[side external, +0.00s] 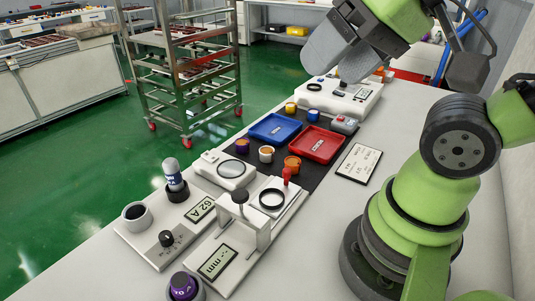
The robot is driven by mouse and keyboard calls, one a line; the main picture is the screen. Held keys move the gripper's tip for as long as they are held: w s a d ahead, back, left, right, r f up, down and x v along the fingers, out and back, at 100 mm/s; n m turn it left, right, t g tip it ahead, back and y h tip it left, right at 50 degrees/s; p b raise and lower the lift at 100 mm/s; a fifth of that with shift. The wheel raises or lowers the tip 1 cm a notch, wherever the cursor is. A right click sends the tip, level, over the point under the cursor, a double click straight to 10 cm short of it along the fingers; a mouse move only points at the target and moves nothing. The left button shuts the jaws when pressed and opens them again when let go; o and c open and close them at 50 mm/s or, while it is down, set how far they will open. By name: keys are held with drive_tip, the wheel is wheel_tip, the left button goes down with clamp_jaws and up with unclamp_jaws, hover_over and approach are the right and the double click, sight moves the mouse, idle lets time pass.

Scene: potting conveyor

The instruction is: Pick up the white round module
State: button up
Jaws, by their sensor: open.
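A small whitish round module (266,154) with an orange-tan top stands upright on the black mat, in front of the blue tray (275,128). It looks like the white round module, though its colour is hard to judge at this size. Nothing shows between the jaws.
Purple-orange (242,146) and orange (292,163) round pieces stand close beside the module. A red tray (316,145) lies to the right. A white device (341,99) stands behind.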

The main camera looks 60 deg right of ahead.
drive_tip(key=m+g+h, duration=0.1)
drive_tip(key=g+h, duration=0.1)
drive_tip(key=g, duration=0.5)
hover_over(268, 153)
drive_tip(key=f, duration=2.5)
drive_tip(key=shift+s+a, duration=0.15)
drive_tip(key=shift+s, duration=0.1)
drive_tip(key=f, duration=0.6)
drive_tip(key=shift+w, duration=0.3)
drive_tip(key=shift+r, duration=0.1)
drive_tip(key=c, duration=1)
